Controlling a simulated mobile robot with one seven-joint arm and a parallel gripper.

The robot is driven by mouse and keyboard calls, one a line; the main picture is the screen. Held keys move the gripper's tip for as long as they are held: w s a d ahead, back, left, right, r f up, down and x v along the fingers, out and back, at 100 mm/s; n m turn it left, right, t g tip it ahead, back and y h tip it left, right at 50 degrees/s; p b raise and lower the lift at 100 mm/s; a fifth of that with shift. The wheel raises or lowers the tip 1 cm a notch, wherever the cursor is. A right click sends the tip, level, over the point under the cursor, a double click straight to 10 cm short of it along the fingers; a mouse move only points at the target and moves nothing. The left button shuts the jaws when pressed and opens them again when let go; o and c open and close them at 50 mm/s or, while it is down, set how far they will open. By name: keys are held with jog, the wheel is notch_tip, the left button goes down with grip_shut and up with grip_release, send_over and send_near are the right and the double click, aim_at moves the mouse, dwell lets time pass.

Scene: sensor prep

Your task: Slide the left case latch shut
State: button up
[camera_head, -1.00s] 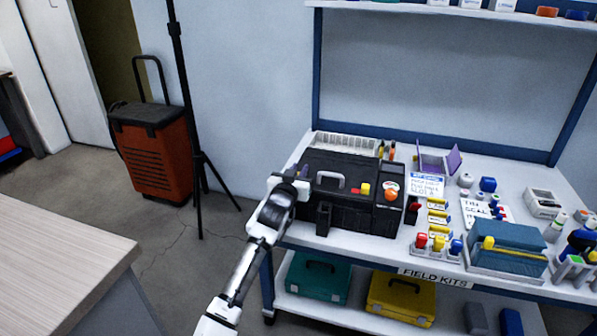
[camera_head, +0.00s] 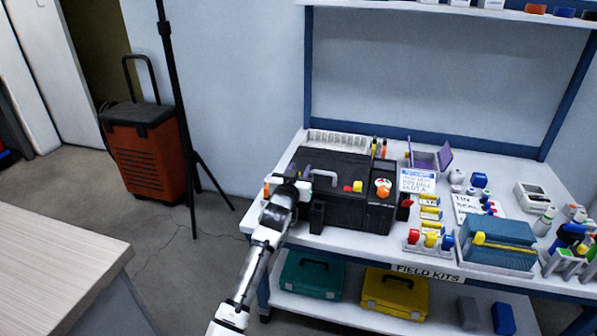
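The black case (camera_head: 350,215) stands closed on the white workbench, with a light grey handle (camera_head: 322,174) on its lid. A dark latch (camera_head: 317,216) shows on the front near its left end; I cannot tell its exact position. My gripper (camera_head: 290,182) is at the case's left front corner, close to the left end. My wrist hides that part of the case and any latch behind it. The fingers are too small and covered to tell whether they are open or shut, or touching the case.
Small coloured bottles (camera_head: 430,240) and a teal box (camera_head: 497,240) stand to the right. A green case (camera_head: 312,275) and a yellow case (camera_head: 395,292) lie on the lower shelf.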

jog(key=shift+d, duration=0.25)
